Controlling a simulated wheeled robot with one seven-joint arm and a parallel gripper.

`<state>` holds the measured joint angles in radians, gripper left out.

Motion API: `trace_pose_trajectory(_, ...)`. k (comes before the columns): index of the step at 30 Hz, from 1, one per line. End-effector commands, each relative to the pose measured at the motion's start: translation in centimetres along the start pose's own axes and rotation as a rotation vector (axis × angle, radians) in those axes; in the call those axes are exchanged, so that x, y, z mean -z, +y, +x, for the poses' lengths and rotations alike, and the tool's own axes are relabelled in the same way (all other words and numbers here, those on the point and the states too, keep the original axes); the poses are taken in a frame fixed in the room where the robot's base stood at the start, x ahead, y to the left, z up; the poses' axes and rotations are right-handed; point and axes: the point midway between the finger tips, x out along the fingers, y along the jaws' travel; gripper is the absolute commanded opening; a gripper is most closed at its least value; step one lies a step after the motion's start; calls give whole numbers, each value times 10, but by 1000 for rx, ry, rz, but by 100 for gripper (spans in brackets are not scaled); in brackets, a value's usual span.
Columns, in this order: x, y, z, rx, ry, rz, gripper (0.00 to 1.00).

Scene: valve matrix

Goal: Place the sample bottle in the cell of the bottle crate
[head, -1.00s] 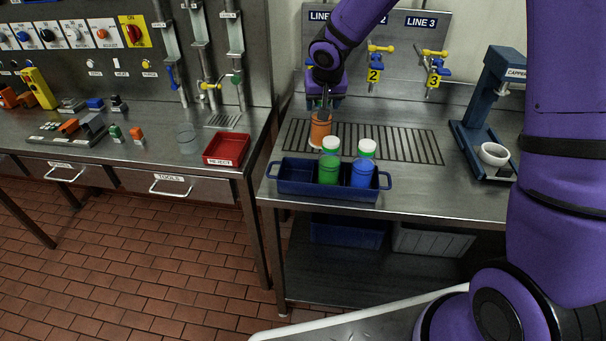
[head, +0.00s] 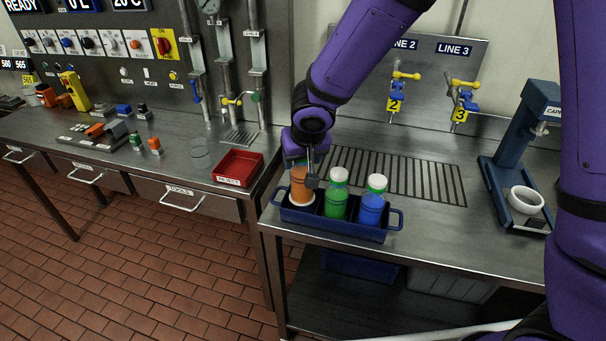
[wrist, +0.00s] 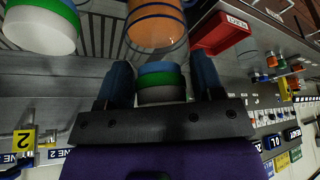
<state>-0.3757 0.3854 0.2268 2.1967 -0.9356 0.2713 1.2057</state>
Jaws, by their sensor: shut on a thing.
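The sample bottle (head: 299,184), with orange contents, hangs upright from my gripper (head: 301,161) over the left cell of the blue bottle crate (head: 340,226). Its pale base shows near rim level; I cannot tell whether it is partly inside. In the wrist view, my gripper (wrist: 160,88) is shut on the bottle's white, green and blue cap end, and the orange body (wrist: 155,27) extends beyond. A green bottle (head: 335,202) stands in the middle cell and a blue bottle (head: 371,208) in the right cell, both white-capped.
A red reject tray (head: 238,168) and a clear beaker (head: 201,154) stand on the left bench. A drain grate (head: 405,178) lies behind the crate. The blue capper (head: 515,150) with a white cup (head: 524,200) stands at right. Bare steel lies right of the crate.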

Motion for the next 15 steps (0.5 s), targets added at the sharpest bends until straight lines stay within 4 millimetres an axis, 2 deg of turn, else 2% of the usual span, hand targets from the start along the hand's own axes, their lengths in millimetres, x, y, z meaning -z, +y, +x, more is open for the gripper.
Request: trace_pose_trajectory(15, -17, 0, 38, 0, 0, -2, 16)
